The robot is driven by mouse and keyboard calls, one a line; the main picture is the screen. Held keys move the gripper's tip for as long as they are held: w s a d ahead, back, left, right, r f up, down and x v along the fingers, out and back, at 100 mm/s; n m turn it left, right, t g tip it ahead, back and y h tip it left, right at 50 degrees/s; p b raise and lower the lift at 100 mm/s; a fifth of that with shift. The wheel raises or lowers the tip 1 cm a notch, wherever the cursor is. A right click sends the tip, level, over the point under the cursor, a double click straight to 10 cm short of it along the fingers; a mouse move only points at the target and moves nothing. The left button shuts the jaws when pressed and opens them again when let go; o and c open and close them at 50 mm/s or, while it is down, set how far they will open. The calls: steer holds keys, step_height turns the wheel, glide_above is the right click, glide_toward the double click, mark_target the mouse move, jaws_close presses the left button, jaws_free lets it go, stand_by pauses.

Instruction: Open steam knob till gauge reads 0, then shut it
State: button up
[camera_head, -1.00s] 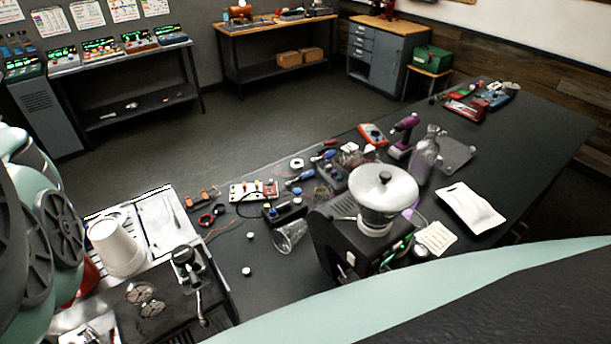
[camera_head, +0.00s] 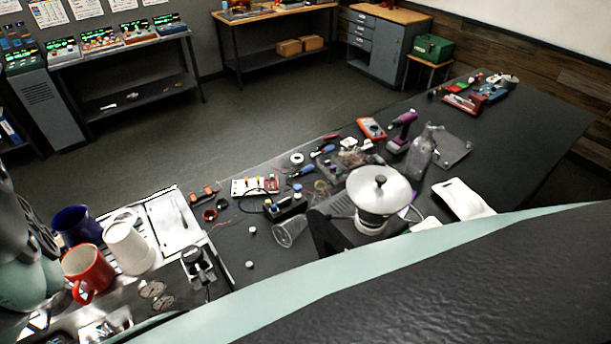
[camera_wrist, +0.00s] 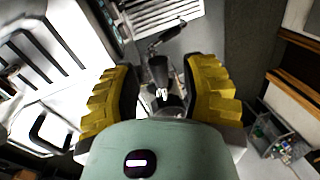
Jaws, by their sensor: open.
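My gripper (camera_wrist: 161,88) shows in the wrist view with its yellow ribbed fingers spread apart. A dark handle-like part with a pale tip (camera_wrist: 159,72) appears in the gap between the fingers, farther off; I cannot tell whether it is the steam knob. No contact is visible. Pale, steel-looking machine surfaces with dark bars (camera_wrist: 40,50) fill the left of that view. In the head view, a steel-and-black unit, apparently the brewer (camera_head: 222,281), is at lower left, partly hidden by my body.
A red mug (camera_head: 88,270), a blue mug (camera_head: 77,226) and a stack of white cups (camera_head: 129,247) stand at lower left. A grinder with a silver lid (camera_head: 372,190) stands on the dark bench (camera_head: 530,135), among tools and a fallen clear cup (camera_head: 290,232). The floor behind is free.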

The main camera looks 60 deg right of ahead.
steer(key=shift+o, duration=0.3)
jaws_close()
stand_by(0.6)
